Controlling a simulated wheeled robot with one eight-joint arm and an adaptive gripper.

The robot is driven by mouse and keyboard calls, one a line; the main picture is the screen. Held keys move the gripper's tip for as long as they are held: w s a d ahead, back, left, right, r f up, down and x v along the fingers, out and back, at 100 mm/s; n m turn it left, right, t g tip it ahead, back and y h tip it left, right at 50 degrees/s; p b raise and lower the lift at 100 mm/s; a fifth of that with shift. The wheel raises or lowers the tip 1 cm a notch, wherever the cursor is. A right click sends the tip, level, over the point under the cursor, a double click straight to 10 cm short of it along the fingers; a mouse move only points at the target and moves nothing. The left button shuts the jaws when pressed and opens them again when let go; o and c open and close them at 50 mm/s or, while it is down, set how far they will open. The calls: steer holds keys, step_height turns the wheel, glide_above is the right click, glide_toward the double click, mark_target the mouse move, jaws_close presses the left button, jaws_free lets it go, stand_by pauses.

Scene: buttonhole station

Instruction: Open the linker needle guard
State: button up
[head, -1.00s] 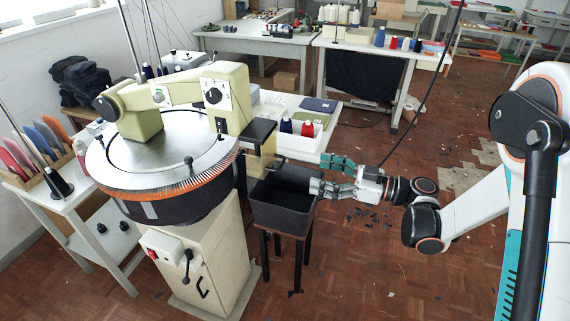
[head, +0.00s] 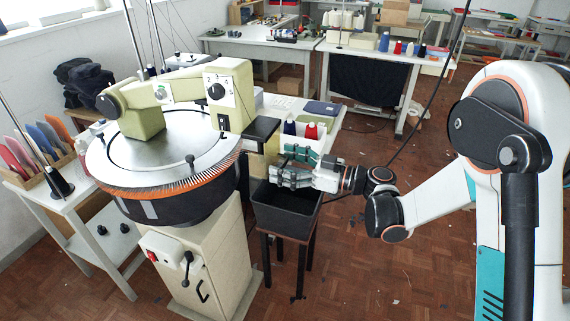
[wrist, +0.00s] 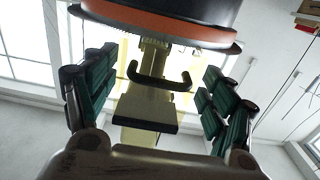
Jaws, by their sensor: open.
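The linking machine carries a round needle ring (head: 172,190) and a cream head (head: 228,95). Its needle guard (head: 257,168) is a yellowish, see-through panel at the ring's right side, partly hidden by my gripper in the head view. A dark U-shaped handle (wrist: 160,84) stands out from the guard (wrist: 146,106) in the wrist view. My gripper (head: 279,164) is open and points left at the guard, above the black bin. In the wrist view, my gripper (wrist: 160,70) has its green-padded fingers spread on either side of the handle, with nothing held.
A black bin (head: 283,223) on a dark stand is just below my gripper. A black block (head: 262,132) juts from the machine head above the guard. A white table (head: 336,120) with red and blue cones (head: 311,131) stands behind. Open wooden floor (head: 400,270) lies right of the bin.

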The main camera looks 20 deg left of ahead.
steer(key=c, duration=1.6)
steer(key=shift+r, duration=0.15)
